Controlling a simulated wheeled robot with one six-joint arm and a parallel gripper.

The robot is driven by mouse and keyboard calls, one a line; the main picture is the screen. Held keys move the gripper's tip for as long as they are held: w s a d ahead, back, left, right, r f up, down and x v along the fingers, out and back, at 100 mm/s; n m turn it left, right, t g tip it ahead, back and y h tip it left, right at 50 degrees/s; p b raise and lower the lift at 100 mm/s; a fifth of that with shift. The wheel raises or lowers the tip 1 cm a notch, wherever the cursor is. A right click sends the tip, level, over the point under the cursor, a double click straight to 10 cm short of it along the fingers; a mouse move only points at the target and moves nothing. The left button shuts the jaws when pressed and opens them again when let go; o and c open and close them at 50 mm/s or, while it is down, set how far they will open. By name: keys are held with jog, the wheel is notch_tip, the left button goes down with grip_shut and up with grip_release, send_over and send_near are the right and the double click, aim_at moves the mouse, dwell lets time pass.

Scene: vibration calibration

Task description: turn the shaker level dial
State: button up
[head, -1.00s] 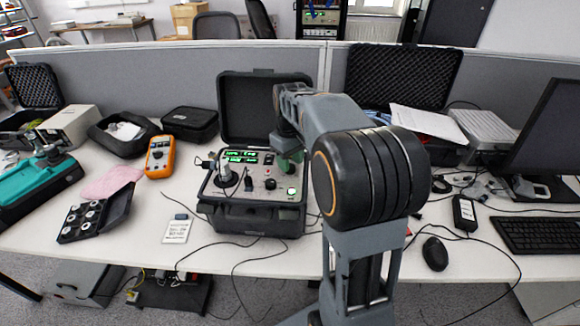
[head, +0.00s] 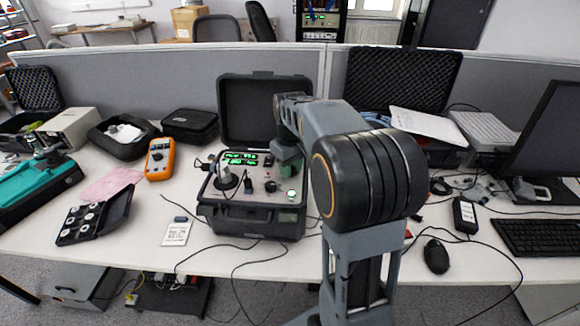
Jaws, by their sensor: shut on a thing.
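The shaker unit (head: 262,221) is a black open case on the white desk with its lid (head: 250,115) raised. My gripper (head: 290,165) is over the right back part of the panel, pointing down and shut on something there. The arm's wrist hides most of its fingers and the dial, so the dial's angle cannot be read.
An orange multimeter (head: 160,158), a black box of round parts (head: 92,215) and a white card (head: 176,233) lie left of the case. A mouse (head: 435,256) and keyboard (head: 540,236) are on the right. Loose cables cross the desk front.

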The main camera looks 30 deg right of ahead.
jog(key=shift+r, duration=0.1)
jog(key=m+p, duration=0.1)
jog(key=m, duration=0.2)
jog(key=shift+r+p, duration=0.1)
jog(key=shift+p, duration=0.25)
jog(key=m+p, duration=0.1)
jog(key=m, duration=0.2)
jog(key=shift+m, duration=0.3)
jog(key=m+p, duration=0.2)
jog(key=m, duration=0.4)
jog(key=shift+w+m, duration=0.1)
jog(key=shift+m, duration=0.2)
jog(key=o, duration=0.6)
notch_tip(320, 180, up, 14)
jog(key=shift+f+p, duration=0.2)
jog(key=shift+p, duration=0.75)
